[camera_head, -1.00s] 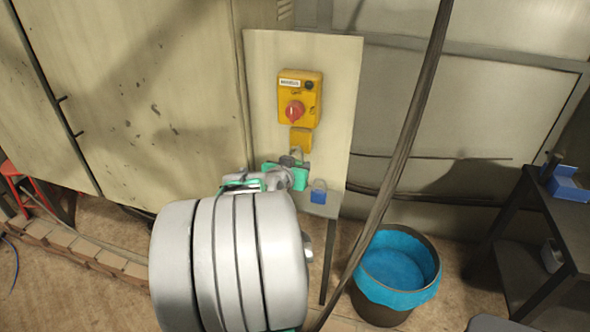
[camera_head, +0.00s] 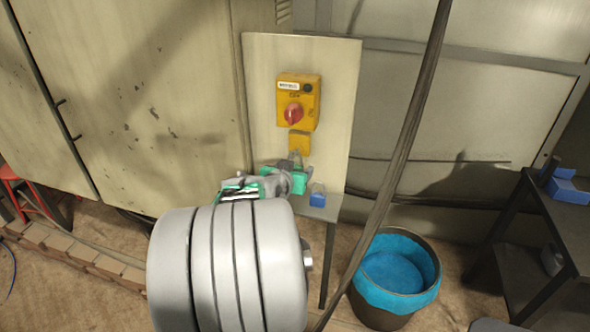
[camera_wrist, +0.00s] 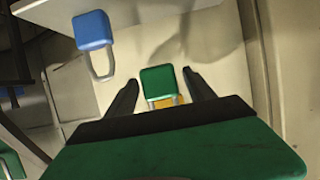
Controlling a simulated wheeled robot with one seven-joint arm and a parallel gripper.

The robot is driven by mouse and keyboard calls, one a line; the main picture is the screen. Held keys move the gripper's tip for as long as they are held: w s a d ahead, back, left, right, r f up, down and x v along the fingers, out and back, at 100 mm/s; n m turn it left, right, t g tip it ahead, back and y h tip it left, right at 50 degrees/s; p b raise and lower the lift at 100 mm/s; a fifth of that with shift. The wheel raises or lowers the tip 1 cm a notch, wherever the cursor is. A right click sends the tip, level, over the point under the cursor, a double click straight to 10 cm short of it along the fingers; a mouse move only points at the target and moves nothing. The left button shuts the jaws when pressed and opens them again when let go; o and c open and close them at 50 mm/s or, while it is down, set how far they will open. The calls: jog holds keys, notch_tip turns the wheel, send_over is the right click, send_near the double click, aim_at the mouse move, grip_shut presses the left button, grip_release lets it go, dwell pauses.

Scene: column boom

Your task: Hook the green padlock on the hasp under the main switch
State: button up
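The green padlock (camera_head: 297,181) is upright, shackle up, just below the yellow hasp piece (camera_head: 299,143) under the main switch (camera_head: 293,113). The wrist view shows the green padlock (camera_wrist: 158,80) upside down in the picture, with its shackle by a yellow patch (camera_wrist: 166,102). I cannot tell whether the shackle passes through the hasp. My gripper (camera_wrist: 160,77) is open; its dark fingers stand on both sides of the padlock, with a gap on each side. In the head view my gripper (camera_head: 284,182) is at the padlock's left, its fingers partly hidden.
A blue padlock (camera_head: 317,199) stands at the small grey shelf (camera_head: 322,212), close right of the green one; it also shows in the wrist view (camera_wrist: 92,30). A blue-lined bin (camera_head: 395,275) and a dark table (camera_head: 560,215) are at right.

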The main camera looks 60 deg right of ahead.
jog(key=shift+o, duration=0.2)
jog(key=v, duration=0.8)
jog(key=a+f+n+g+y, duration=0.1)
jog(key=a+f+n+y, duration=0.3)
jog(key=a+f+y, duration=0.65)
jog(key=w+a+n+y, duration=0.1)
jog(key=w+a+n, duration=0.2)
jog(key=a, duration=0.7)
jog(key=w+a+r+n+t+y, duration=0.1)
jog(key=w+a+n, duration=0.3)
jog(key=a, duration=0.7)
jog(key=w+a+n+t+y, duration=0.1)
jog(key=w+a+n, duration=0.2)
jog(key=a, duration=0.8)
jog(key=shift+w+a+r+n+b, duration=0.25)
jog(key=shift+w+r+n+b, duration=0.1)
jog(key=shift+n, duration=0.85)
jog(key=shift+d, duration=0.1)
